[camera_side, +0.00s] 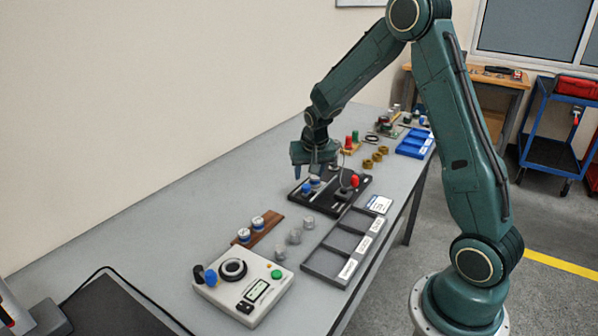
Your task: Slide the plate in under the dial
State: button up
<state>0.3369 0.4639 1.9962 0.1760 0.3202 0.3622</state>
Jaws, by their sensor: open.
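My gripper (315,172) is open, pointing down just above a black fixture (328,207) on the grey bench. The fixture carries a small blue-topped piece (314,182) under my gripper and a red knob (355,181) on its right side. I cannot tell whether my fingers touch the blue-topped piece. I cannot make out a plate or a dial on the fixture for certain; they are too small or partly hidden by my gripper.
A white instrument (245,288) with a black ring stands in front. A wooden strip (262,232) bears two blue-and-white round pieces. Grey metal cylinders (294,236) stand beside a dark tray (318,263) with labelled compartments. Brass rings (377,157) and a blue tray (413,144) lie behind.

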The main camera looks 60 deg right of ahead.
aim_at(306, 186)
jog(key=shift+x, duration=2.8)
